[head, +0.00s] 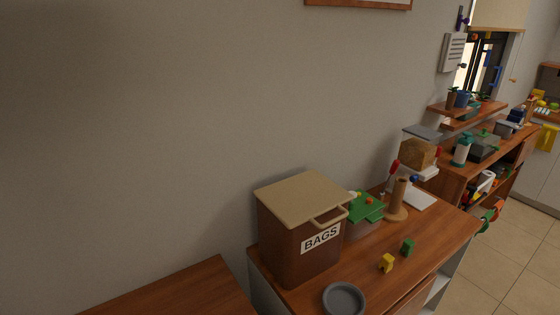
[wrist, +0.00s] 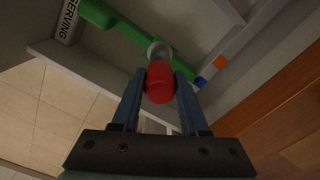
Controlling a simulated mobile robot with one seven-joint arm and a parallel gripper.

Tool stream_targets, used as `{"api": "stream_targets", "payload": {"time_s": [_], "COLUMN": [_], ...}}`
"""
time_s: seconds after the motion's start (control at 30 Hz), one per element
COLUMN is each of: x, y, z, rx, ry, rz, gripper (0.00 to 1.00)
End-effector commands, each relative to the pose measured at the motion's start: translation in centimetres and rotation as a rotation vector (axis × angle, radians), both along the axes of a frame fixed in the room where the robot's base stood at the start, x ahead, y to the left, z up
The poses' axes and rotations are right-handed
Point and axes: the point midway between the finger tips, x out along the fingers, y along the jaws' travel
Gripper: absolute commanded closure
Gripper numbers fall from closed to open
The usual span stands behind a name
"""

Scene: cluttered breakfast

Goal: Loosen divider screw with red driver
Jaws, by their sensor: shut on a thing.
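My gripper (wrist: 160,76) shows in the wrist view, its two dark blue fingers shut on a red rounded handle (wrist: 160,88), which looks like the red driver seen end-on. A grey round collar (wrist: 159,50) shows just beyond the handle, by a green bar (wrist: 122,28). I cannot tell whether the driver's tip touches anything. The divider screw cannot be made out; the handle and collar may hide it. My gripper does not show in the head view.
In the wrist view, pale panels, a label reading "SERVING" (wrist: 68,20), and blue (wrist: 200,82) and orange (wrist: 220,62) blocks surround the driver. In the head view, a brown BAGS box (head: 283,232), grey bowl (head: 344,299) and yellow piece (head: 387,263) stand on the wooden counter.

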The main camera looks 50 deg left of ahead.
Motion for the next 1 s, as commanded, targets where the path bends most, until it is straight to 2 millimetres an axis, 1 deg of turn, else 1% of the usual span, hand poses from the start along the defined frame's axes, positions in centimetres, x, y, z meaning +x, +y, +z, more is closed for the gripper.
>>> {"api": "stream_targets", "payload": {"time_s": [0.27, 0.3, 0.37, 0.4, 0.47, 0.8, 0.87, 0.97, 1.0], "x": [0.0, 0.0, 0.0, 0.0, 0.0, 0.0, 0.0, 0.0, 0.0], "y": [0.0, 0.0, 0.0, 0.0, 0.0, 0.0, 0.0, 0.0, 0.0], "z": [-0.6, -0.5, -0.5, -0.5, -0.5, -0.3, 0.1, 1.4, 2.1], "rx": [0.000, 0.000, 0.000, 0.000, 0.000, 0.000, 0.000, 0.001, 0.002], "ry": [-0.001, -0.001, -0.001, -0.001, -0.001, 0.000, 0.000, -0.002, -0.002], "rz": [0.000, 0.000, 0.000, 0.000, 0.000, 0.000, 0.000, 0.000, 0.000], "gripper": [1.00, 0.49, 0.38, 0.31, 0.21, 0.21, 0.21, 0.21, 0.21]}}
